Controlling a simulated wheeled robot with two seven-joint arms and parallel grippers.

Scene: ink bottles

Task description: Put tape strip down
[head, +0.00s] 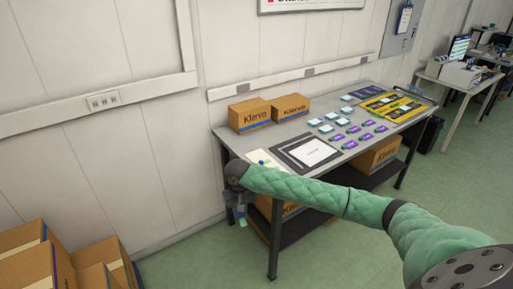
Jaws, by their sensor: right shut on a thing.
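My right gripper (239,212) hangs at the left end of the table, pointing down, at the far end of my green-sleeved arm. It is shut on a small light-green piece (242,222), which looks like the tape strip and shows just below the fingers. The strip is too small to see in detail. It appears in front of the table's left side, below the level of the top. My left gripper is out of view.
The grey table (246,139) bears two Klervo cartons (250,115) (291,107), a dark mat with a white sheet (312,151), rows of small white and purple items (350,144), and yellow-and-black trays (388,104).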

